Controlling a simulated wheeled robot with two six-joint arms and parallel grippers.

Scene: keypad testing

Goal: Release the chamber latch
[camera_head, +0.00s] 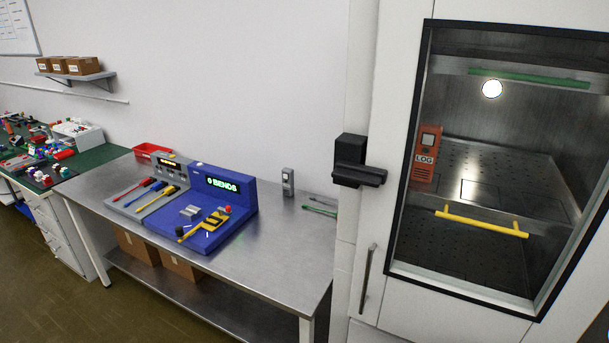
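The chamber (394,130) is a tall white cabinet at the right with a black-framed glass window (500,160). The chamber latch (358,170) is a black block with a lever that sticks out to the right, on the left edge of the chamber front. The lever looks about level. A yellow bar handle (482,222) crosses the lower window. A slim dark vertical handle (367,277) sits on the front below the latch. Neither of my grippers shows in the head view, and nothing touches the latch.
Inside the chamber are an orange LOG device (427,152) and a green bar (528,79). A metal table (275,255) left of the chamber bears a blue "0 BENDS" console (232,195), a grey tool holder (150,190) and a small grey device (288,181). Floor shows at lower left.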

